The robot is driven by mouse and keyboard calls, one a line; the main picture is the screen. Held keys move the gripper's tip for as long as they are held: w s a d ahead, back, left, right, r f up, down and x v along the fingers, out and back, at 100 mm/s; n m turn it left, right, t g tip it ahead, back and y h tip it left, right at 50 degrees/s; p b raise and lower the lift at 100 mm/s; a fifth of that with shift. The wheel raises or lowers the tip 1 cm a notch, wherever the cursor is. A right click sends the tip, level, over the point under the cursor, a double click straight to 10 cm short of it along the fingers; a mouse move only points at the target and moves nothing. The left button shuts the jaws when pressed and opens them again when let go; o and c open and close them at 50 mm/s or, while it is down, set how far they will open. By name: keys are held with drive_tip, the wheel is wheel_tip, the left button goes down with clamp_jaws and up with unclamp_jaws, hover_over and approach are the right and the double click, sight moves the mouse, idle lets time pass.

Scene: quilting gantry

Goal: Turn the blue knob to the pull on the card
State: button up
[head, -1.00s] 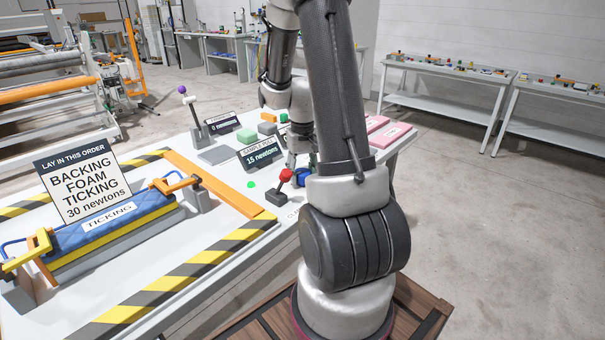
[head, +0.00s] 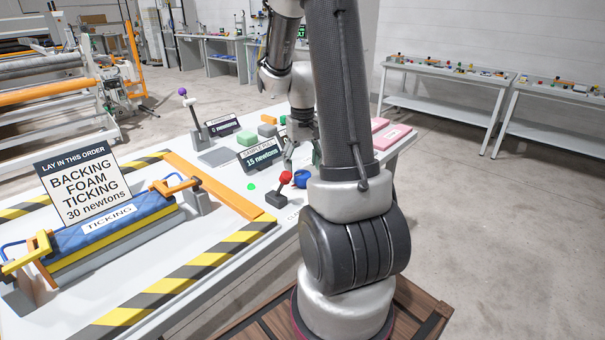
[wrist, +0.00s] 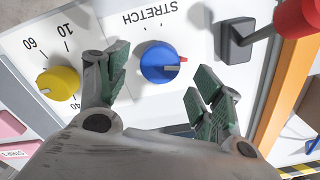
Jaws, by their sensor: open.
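The blue knob (head: 301,179) sits on the white table top near its front side. In the wrist view the blue knob (wrist: 160,62) has a pale pointer and a small red mark at its right side, with an upside-down STRETCH label beyond it. My gripper (wrist: 160,84) is open, its green-padded fingers apart to either side of the knob's near side; nothing is held. In the head view my gripper (head: 291,155) is above and behind the knob, apart from it. The card (head: 82,182) reads BACKING, FOAM, TICKING, 30 newtons. A dark display (head: 261,157) reads 15 newtons.
A red-topped lever (head: 285,178) stands close beside the blue knob. A yellow knob (wrist: 58,84) with numbers is on the other side in the wrist view. A second display (head: 224,126), a green block (head: 267,131) and a purple-tipped lever (head: 190,105) stand farther back.

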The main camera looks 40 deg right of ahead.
sight(303, 174)
wheel_tip(303, 174, up, 8)
drive_tip(key=shift+f, duration=0.15)
idle(0.5)
drive_tip(key=s+a+r+n+t, duration=0.2)
drive_tip(key=s+a+r, duration=0.3)
drive_tip(key=s+a, duration=0.2)
drive_tip(key=s+a+r+n+t, duration=0.2)
drive_tip(key=s+a+r, duration=0.2)
drive_tip(key=s+a, duration=0.4)
drive_tip(key=shift+s+r, duration=0.4)
drive_tip(key=shift+s, duration=0.2)
